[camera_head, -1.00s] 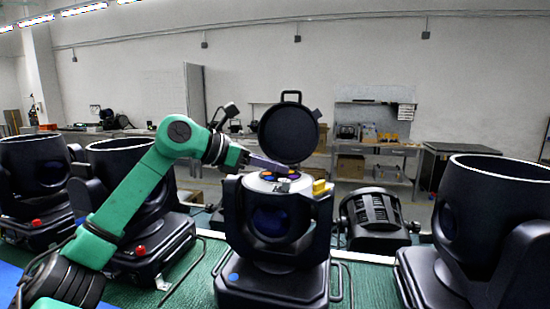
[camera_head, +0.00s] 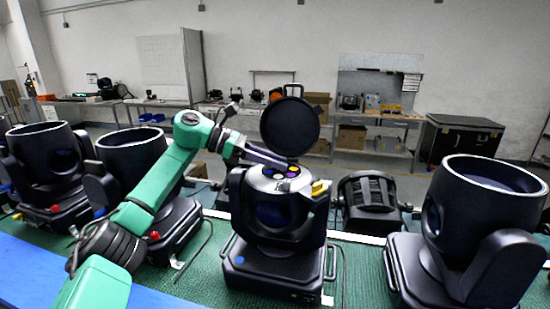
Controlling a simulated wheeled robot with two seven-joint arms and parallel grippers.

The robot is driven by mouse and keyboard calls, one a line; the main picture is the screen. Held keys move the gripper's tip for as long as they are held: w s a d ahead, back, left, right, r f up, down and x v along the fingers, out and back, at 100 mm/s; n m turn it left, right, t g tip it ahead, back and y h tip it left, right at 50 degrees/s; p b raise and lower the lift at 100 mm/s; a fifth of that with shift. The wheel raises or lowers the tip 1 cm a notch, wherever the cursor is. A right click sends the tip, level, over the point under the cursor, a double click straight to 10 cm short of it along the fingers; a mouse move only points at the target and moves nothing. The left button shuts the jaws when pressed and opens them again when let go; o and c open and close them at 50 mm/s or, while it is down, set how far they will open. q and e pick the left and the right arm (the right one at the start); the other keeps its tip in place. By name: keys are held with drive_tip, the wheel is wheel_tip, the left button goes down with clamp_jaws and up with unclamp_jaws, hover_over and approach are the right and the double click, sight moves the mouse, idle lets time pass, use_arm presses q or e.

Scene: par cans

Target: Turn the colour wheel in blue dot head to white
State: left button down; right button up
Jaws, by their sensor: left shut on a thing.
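The blue dot head (camera_head: 278,225) is a black moving head with a blue dot (camera_head: 240,260) on its base, standing in the middle of the green bench. Its round lid (camera_head: 290,127) stands open. The colour wheel (camera_head: 281,172), with small coloured discs, lies in the open top. My left gripper (camera_head: 282,164) reaches in from the left, its jaws at the far left side of the wheel. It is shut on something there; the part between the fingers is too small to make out. My right gripper is not in view.
Two heads with red dots (camera_head: 154,235) stand at the left, partly behind my left arm. Another black head (camera_head: 480,230) stands at the right. A yellow piece (camera_head: 319,188) sits at the open top's right edge. A smaller lamp (camera_head: 371,203) is behind. Green bench top (camera_head: 358,280) is clear in front.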

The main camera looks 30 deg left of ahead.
use_arm(q)
drive_tip(key=c, duration=0.7)
unclamp_jaws()
drive_tip(key=shift+o, duration=0.2)
drive_tip(key=b+v, duration=0.1)
drive_tip(key=v, duration=0.4)
drive_tip(key=p+v, duration=0.1)
drive_tip(key=v, duration=0.8)
drive_tip(key=shift+s+a, duration=0.2)
drive_tip(key=shift+a, duration=0.1)
